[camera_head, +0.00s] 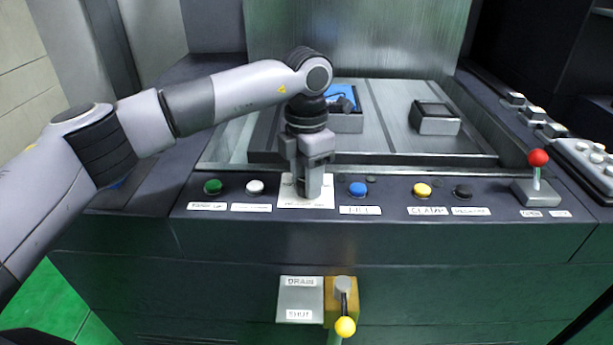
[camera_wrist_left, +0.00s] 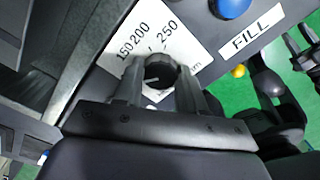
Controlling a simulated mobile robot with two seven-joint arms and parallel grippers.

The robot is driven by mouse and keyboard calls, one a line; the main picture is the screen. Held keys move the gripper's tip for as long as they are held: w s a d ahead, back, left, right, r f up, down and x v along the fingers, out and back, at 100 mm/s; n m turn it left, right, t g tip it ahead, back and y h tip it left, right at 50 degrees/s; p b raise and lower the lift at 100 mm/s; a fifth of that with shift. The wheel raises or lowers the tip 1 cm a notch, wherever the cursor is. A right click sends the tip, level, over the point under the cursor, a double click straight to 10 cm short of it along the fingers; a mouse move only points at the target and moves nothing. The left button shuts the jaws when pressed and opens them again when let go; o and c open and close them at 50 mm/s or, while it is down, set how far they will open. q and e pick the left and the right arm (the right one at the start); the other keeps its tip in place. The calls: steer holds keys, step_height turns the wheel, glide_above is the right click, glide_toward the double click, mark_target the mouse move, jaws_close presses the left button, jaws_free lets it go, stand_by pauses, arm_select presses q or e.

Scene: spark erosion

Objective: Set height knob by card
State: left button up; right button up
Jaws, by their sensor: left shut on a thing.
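My left gripper (camera_head: 312,192) points down over the white dial plate (camera_head: 290,203) on the machine's front panel. In the left wrist view the gripper (camera_wrist_left: 160,88) has its two fingers on either side of a round black knob (camera_wrist_left: 161,70) and is shut on it. The dial plate (camera_wrist_left: 140,38) there reads 150, 200 and 250. A pale mark on the knob's top lies toward its lower left in that view. In the head view the gripper hides the knob. I make out no separate card. My right gripper is not recognisable in either view.
Green (camera_head: 213,186), white (camera_head: 255,187), blue (camera_head: 357,189), yellow (camera_head: 422,190) and black (camera_head: 462,191) buttons line the panel. A red-topped lever (camera_head: 538,170) stands at right. A yellow-tipped drain lever (camera_head: 345,326) is below. A worktable (camera_head: 386,110) lies behind.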

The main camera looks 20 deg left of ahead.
arm_select(q)
steer(key=shift+r, duration=0.1)
stand_by(0.4)
steer(key=o, duration=1.1)
step_height(320, 180, up, 6)
steer(key=shift+f, duration=0.1)
steer(key=shift+r, duration=0.65)
